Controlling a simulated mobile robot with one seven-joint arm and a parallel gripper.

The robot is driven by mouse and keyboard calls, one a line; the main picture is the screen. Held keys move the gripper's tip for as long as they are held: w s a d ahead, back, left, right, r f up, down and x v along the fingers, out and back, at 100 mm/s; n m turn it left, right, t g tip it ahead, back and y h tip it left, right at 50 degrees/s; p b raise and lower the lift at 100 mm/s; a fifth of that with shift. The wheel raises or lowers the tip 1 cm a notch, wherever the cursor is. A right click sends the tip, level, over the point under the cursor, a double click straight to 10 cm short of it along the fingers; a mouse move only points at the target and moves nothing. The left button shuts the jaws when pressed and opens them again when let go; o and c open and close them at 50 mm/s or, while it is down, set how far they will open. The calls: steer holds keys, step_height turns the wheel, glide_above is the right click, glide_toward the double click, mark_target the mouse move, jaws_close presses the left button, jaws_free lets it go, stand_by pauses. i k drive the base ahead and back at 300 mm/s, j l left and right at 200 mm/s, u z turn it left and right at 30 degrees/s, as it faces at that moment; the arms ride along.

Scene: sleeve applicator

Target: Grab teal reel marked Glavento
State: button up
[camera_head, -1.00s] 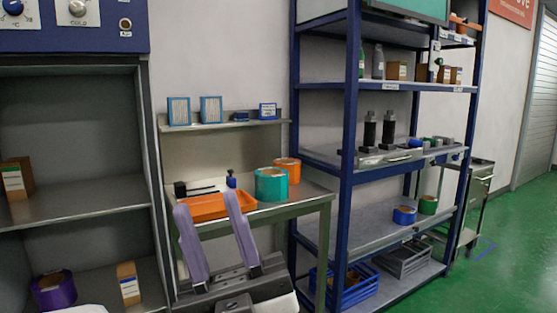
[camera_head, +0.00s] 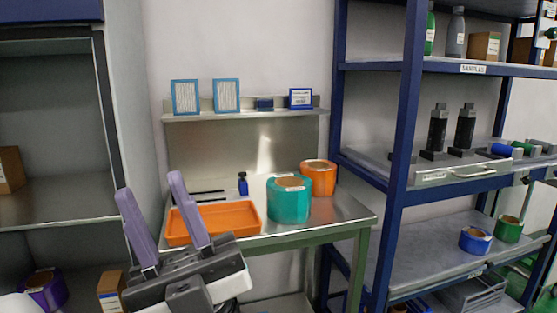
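A teal reel (camera_head: 289,203) stands upright on the metal workbench (camera_head: 340,210), with a tan core showing on top; any marking on it is too small to read. An orange reel (camera_head: 319,177) stands right behind it to the right, partly overlapped. My gripper (camera_head: 147,192) has two lavender fingers pointing up and spread apart, with nothing between them. It is at the lower left, in front of the orange tray and well left of the teal reel.
An orange tray (camera_head: 233,218) lies on the bench left of the teal reel. A small blue bottle (camera_head: 243,184) stands behind the tray. Blue-framed boxes (camera_head: 226,96) sit on the ledge above. A blue rack (camera_head: 402,130) rises at the right; a grey cabinet (camera_head: 70,205) stands at the left.

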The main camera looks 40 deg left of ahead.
mark_target(289, 197)
steer(key=i+l+u, duration=0.15)
steer(key=i+u, duration=0.3)
steer(key=i, duration=0.7)
